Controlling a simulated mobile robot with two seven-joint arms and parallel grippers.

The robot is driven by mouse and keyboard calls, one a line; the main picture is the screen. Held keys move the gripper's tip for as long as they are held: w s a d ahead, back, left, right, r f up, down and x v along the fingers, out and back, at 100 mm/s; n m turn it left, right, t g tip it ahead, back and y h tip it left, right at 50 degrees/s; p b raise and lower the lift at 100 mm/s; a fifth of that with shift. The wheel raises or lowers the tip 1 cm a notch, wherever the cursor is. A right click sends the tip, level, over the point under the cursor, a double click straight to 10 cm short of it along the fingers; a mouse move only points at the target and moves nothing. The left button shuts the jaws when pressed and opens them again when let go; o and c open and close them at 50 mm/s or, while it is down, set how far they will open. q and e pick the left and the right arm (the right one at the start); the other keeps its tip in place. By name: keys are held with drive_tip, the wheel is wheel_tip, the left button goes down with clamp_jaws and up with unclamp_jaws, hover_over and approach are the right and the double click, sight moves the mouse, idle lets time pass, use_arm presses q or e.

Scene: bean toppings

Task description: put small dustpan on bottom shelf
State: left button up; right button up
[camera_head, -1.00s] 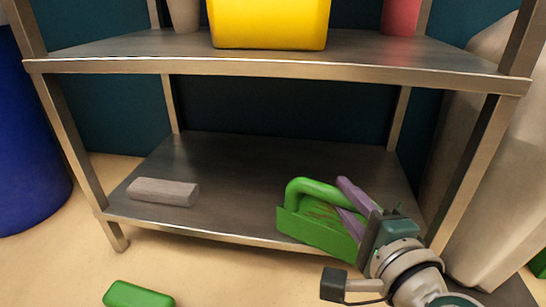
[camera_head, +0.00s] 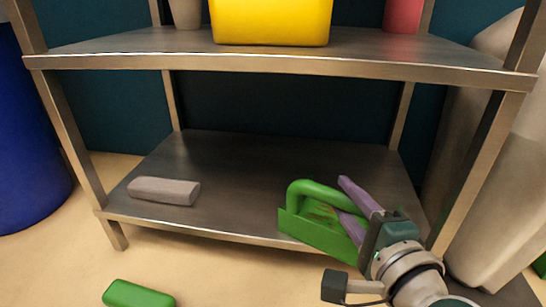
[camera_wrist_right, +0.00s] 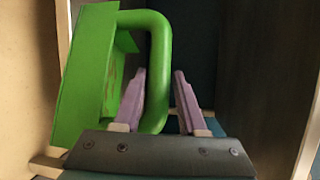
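The small green dustpan (camera_head: 312,232) is at the front right of the bottom shelf (camera_head: 250,175), with its near side over the shelf's front edge. Its looped handle (camera_head: 318,187) is on top. My right gripper (camera_head: 341,196) is at the dustpan's right side, its purple fingers apart. In the right wrist view, the dustpan (camera_wrist_right: 82,85) is at the left and its handle runs between the spread fingers (camera_wrist_right: 160,74). A narrow gap shows by the right finger. My left gripper is not in view.
A grey block (camera_head: 164,191) lies at the bottom shelf's left front; the middle and back are clear. The upper shelf (camera_head: 270,65) holds a yellow container (camera_head: 270,22). Metal posts (camera_head: 480,165) stand at the corners. A green object (camera_head: 139,294) lies on the floor.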

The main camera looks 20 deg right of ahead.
drive_tip(key=o, duration=0.4)
drive_tip(key=shift+p+v, duration=2.2)
drive_tip(key=shift+v, duration=2.8)
